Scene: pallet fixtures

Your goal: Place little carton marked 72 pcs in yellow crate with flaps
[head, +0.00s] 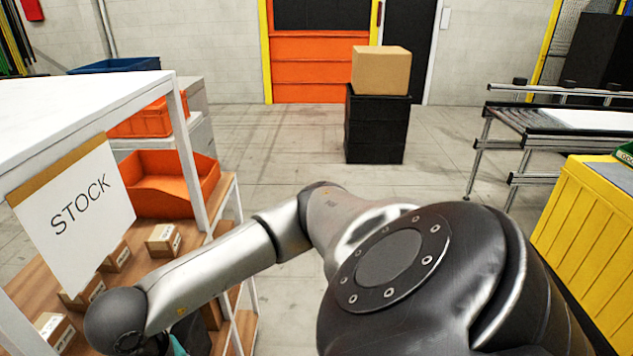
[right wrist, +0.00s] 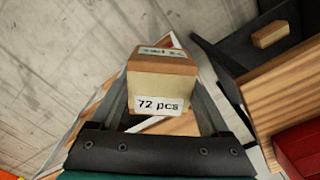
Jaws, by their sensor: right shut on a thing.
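The little carton marked 72 pcs (right wrist: 160,82) is brown with a white label and sits between the two fingers of my right gripper (right wrist: 163,98) in the right wrist view. The gripper is shut on it. In the head view my right arm reaches across to the stock shelf at lower left, and its wrist hides the gripper and the carton. A yellow ribbed crate (head: 590,240) stands at the right edge of the head view, partly cut off; its flaps cannot be made out. My left gripper is not in view.
The white-framed shelf (head: 150,84) holds several small cartons (head: 163,240) and orange bins (head: 170,180). A hanging STOCK sign (head: 75,212) covers part of it. A large box (head: 381,70) on black crates (head: 376,125) and a conveyor (head: 560,122) stand farther back, with open floor between.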

